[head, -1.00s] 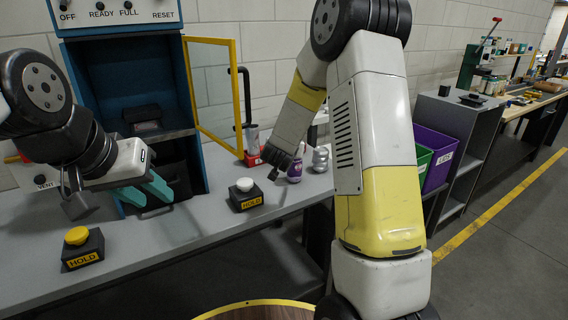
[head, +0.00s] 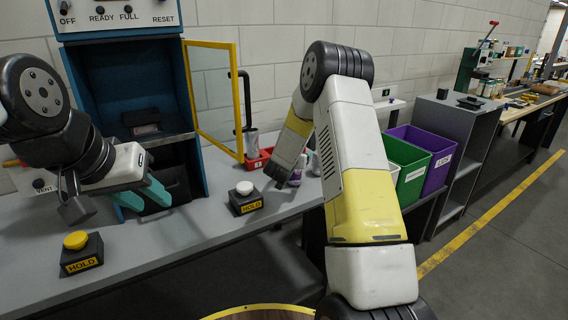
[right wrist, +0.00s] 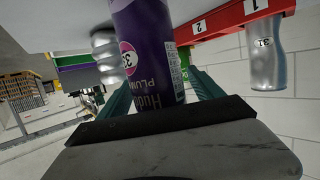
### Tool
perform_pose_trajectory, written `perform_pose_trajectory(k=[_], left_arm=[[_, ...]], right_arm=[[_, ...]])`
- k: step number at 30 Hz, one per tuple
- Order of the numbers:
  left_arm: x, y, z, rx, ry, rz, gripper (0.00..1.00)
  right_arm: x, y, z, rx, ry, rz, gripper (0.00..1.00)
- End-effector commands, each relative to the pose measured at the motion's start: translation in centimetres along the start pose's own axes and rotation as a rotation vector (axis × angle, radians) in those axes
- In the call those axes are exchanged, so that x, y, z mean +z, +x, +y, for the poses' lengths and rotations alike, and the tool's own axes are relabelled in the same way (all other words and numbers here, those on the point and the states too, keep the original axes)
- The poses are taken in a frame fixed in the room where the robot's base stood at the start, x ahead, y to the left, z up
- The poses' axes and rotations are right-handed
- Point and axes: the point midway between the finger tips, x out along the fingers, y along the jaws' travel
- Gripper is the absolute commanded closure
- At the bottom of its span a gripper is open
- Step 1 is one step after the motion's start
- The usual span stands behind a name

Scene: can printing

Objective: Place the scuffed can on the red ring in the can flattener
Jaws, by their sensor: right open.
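A purple can (right wrist: 145,50) with a round number label stands on the bench and fills the middle of the right wrist view. In the head view it is partly hidden behind my right arm. My right gripper (right wrist: 160,95) is open, with a teal finger on each side of the purple can. A plain silver can (right wrist: 105,48) with an uneven surface stands beside it; I cannot tell whether it is the scuffed can. The blue machine (head: 80,60) has its yellow-framed door (head: 236,100) swung open; no red ring shows. My left gripper (head: 143,196) is open and empty before the machine.
A red numbered rack (right wrist: 230,24) holds a silver can (right wrist: 267,65) marked 31 at slot 1. Yellow (head: 76,241) and white (head: 244,188) HOLD buttons stand on the grey bench. Green (head: 408,165) and purple (head: 436,150) bins stand right of my right arm.

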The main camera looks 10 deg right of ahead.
Motion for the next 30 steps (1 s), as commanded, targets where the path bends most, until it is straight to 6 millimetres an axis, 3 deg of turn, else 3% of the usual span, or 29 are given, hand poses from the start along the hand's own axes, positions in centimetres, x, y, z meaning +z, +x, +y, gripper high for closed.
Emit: perform_pose_trajectory(k=[7, 18, 30], left_arm=[[0.0, 0.0, 0.0, 0.0, 0.0, 0.0, 0.64], [0.0, 0.0, 0.0, 0.0, 0.0, 0.0, 0.64], [0.0, 0.0, 0.0, 0.0, 0.0, 0.0, 0.64]], right_arm=[[0.0, 0.2, 0.0, 0.0, 0.0, 0.0, 0.24], [0.0, 0.2, 0.0, 0.0, 0.0, 0.0, 0.94], [-1.1, -0.2, 0.0, 0.0, 0.0, 0.002, 0.94]])
